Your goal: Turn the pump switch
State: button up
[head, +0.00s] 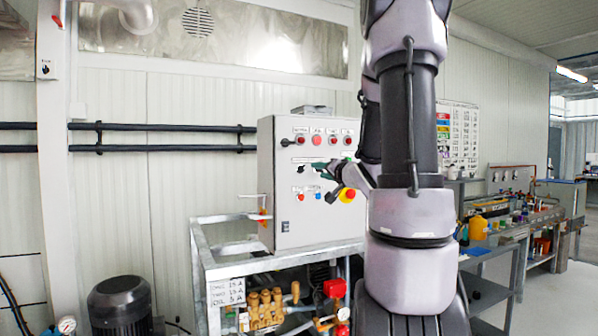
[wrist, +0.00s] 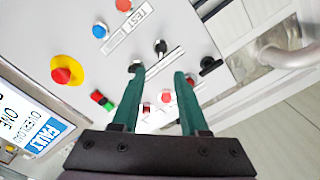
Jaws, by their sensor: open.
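The grey control panel (head: 300,215) faces me in the head view, with buttons and black knobs on its front. My gripper (head: 322,168), with dark green fingers, is at the panel face, and my arm hides part of the panel. In the wrist view my gripper (wrist: 160,74) is open with nothing between its fingers. A black selector knob (wrist: 160,46) lies just beyond the gap between the fingertips. A second black knob (wrist: 136,66) is at the left fingertip; whether they touch is unclear. A black handle (wrist: 209,65) is to the right. I cannot read which is the pump switch.
A red-on-yellow emergency stop (wrist: 62,75) and a green-and-red button pair (wrist: 103,99) are left of the fingers. A metal frame (head: 205,280) with brass pump parts (head: 263,305) stands below the panel. A workbench (head: 510,235) is at the right.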

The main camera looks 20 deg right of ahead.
aim_at(304, 169)
jog(key=w, duration=1)
jog(key=shift+w+a, duration=0.25)
jog(key=shift+w, duration=0.1)
grip_shut()
